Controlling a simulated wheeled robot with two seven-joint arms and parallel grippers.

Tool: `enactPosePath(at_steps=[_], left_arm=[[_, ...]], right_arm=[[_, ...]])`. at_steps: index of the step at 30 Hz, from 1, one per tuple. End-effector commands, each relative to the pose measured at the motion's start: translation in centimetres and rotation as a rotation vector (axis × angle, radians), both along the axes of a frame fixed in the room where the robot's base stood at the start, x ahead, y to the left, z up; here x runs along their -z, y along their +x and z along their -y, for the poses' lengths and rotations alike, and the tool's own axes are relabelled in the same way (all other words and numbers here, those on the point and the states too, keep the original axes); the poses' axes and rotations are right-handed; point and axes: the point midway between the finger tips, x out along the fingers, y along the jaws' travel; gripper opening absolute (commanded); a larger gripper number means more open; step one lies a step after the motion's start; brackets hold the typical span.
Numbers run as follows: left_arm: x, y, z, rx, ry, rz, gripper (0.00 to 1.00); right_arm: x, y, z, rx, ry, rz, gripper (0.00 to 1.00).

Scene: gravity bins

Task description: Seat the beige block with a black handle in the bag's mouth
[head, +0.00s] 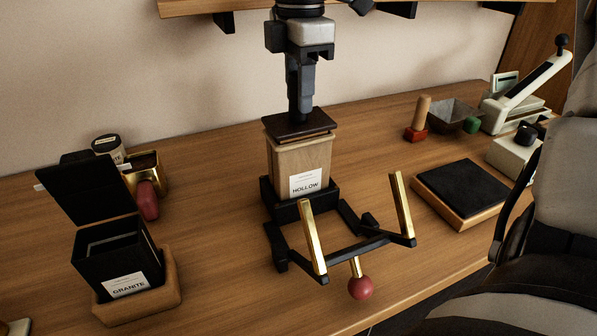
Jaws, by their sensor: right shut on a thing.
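My right gripper (299,112) comes down from the top centre. Its jaws point down and are shut at the dark top of a beige, wood-grained block (285,163) labelled HOLLOW. The fingers hide the handle itself. Under the dark top plate (299,124) a thin beige layer shows above the main body. The block is upright in a low black frame (284,209). I cannot clearly make out a bag; a black open-topped container (98,262) labelled GRANITE, its flap raised, stands at left. My left gripper is not in view.
Two brass bars (313,240) and a red ball knob (360,288) stick out in front of the frame. A shelf (190,6) runs overhead.

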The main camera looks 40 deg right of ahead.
Motion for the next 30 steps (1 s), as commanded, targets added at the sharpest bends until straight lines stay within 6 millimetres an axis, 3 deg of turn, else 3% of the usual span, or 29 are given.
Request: enactPosePath(at_steps=[29,30], left_arm=[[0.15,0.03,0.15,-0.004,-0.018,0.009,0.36],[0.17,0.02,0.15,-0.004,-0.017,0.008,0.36]], right_arm=[[0.94,0.02,-0.01,0.000,0.000,0.002,0.00],[0.95,0.02,-0.01,0.000,0.001,0.001,0.31]])
